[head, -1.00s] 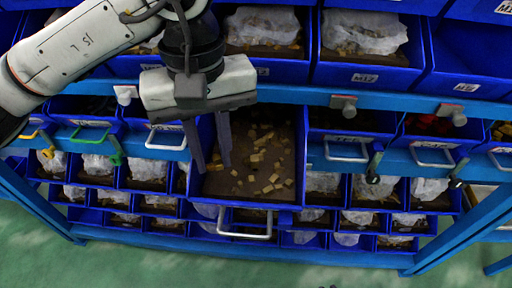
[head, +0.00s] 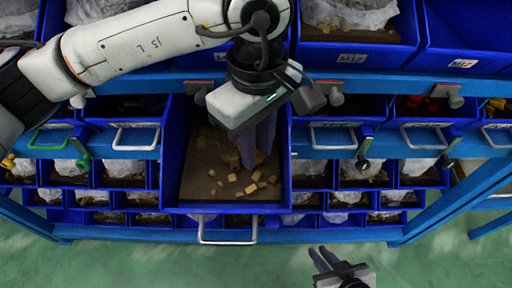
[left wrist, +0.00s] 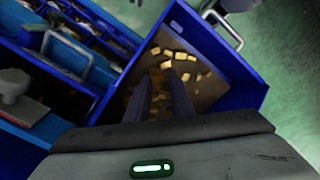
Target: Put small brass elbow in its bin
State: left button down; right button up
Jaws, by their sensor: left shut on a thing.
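An open blue drawer bin (head: 170,165) in the middle holds several small yellow brass pieces (head: 250,188) scattered over its brown floor. They also show in the left wrist view (left wrist: 182,56). My left gripper (head: 260,150) reaches down into this drawer from above, and its fingers (left wrist: 163,80) are shut on a small brass piece. The fingers mostly hide that piece, so its exact shape cannot be told. My right gripper (head: 322,258) is low in the head view, in front of the rack and away from the bins. Its two fingers stand apart and look empty.
Rows of blue bins with bagged parts (head: 362,172) fill the rack below and beside the drawer. Larger bins (head: 352,15) stand above. The drawer's metal handle (head: 228,240) sticks out in front. Blue rails and posts (head: 460,200) frame the rack. Green floor in front is clear.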

aim_at(257, 156)
pick_arm(q)
jog(key=shift+f, duration=0.7)
jog(key=shift+f, duration=0.15)
jog(key=c, duration=1.8)
grip_release()
jog(key=shift+r, duration=0.3)
notch_tip(257, 156, up, 12)
jog(key=shift+f+b, duration=0.1)
jog(key=shift+b, duration=0.25)
